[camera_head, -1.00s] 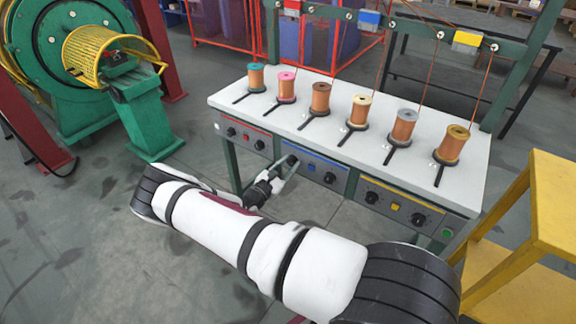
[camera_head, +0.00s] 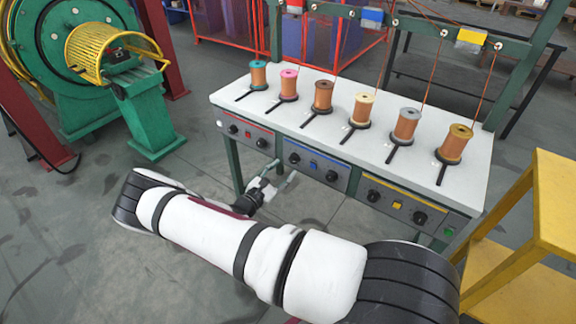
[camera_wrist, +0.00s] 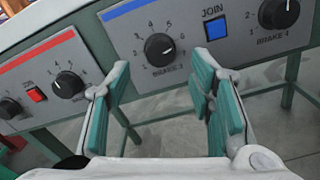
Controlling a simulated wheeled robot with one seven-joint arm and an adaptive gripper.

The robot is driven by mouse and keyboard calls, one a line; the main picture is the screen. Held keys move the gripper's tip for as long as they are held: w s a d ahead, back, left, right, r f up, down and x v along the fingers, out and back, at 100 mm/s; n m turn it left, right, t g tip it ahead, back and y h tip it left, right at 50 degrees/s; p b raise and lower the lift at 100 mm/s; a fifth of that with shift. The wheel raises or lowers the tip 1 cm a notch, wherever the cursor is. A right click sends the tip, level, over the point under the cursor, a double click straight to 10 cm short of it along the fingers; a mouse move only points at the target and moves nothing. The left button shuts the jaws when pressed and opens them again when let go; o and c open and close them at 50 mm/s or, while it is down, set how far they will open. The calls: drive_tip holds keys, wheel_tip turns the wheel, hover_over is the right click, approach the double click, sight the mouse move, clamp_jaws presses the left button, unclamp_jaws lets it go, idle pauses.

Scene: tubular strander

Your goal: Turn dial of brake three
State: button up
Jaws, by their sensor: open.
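The brake three dial is a black round knob (camera_wrist: 159,49) with a scale of numbers around it and the label "BRAKE 3" below. It sits on the grey blue-striped panel (camera_wrist: 185,20), left of a blue JOIN button (camera_wrist: 215,28). In the head view the dial (camera_head: 294,158) is the left knob of the middle panel. My gripper (camera_wrist: 160,85) is open and empty, its teal fingers apart. The dial shows beyond and between the fingers, with a gap to them. In the head view my gripper (camera_head: 279,176) is just below and in front of the panel. The pointer's exact reading is unclear.
A red-striped panel (camera_wrist: 45,75) with black knobs and a red button is at left; the brake four knob (camera_wrist: 278,13) is at right. Copper spools stand on the white tabletop (camera_head: 290,118). A yellow stand (camera_head: 553,200) is at right. Floor in front is open.

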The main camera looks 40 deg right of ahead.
drive_tip(key=v, duration=0.7)
idle(0.3)
drive_tip(key=shift+r, duration=0.15)
